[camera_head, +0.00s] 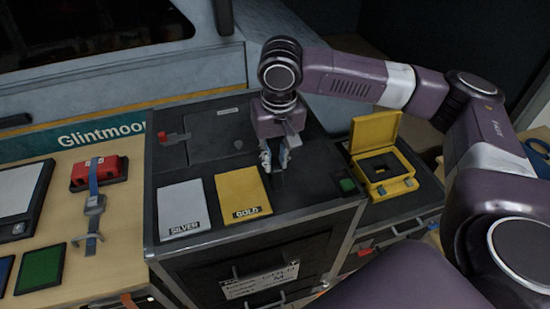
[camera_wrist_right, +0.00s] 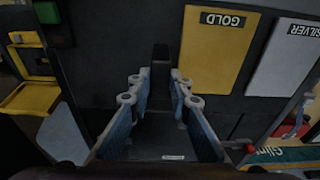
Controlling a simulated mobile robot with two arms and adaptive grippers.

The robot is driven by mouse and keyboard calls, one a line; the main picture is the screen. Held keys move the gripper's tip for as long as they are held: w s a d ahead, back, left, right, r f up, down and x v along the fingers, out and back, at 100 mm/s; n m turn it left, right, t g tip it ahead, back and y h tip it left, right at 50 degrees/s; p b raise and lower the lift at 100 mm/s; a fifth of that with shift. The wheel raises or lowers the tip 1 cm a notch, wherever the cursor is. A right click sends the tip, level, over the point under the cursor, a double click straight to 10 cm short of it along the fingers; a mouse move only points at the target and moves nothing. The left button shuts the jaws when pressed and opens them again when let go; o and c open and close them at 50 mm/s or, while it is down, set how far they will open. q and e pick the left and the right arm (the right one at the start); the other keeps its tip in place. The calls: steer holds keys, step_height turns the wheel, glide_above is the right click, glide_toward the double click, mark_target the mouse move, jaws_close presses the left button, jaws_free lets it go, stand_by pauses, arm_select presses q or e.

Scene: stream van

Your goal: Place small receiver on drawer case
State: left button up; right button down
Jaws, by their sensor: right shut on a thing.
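The drawer case (camera_head: 310,202) is a dark cabinet with a flat black top, in the middle of the head view. My right gripper (camera_head: 276,160) is over its top, right of the gold card, pointing down. It is shut on a small black receiver (camera_head: 279,179). In the right wrist view the receiver (camera_wrist_right: 161,57) stands out between the fingertips (camera_wrist_right: 160,82). It is dark against the dark top, so I cannot tell whether it touches the surface. My left gripper is not in view.
A silver card (camera_head: 185,208) and a gold card (camera_head: 243,194) lie on the case top. A small green block (camera_head: 347,185) sits near its right edge. An open yellow case (camera_head: 383,178) stands to the right. A wooden table with a red device (camera_head: 99,172) is left.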

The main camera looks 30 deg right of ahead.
steer(key=c, duration=1.8)
jaws_free()
steer(key=shift+f, duration=0.1)
steer(key=shift+o, duration=0.2)
step_height(320, 180, up, 12)
steer(key=s, duration=0.1)
steer(key=shift+s+a, duration=0.15)
steer(key=shift+a, duration=0.05)
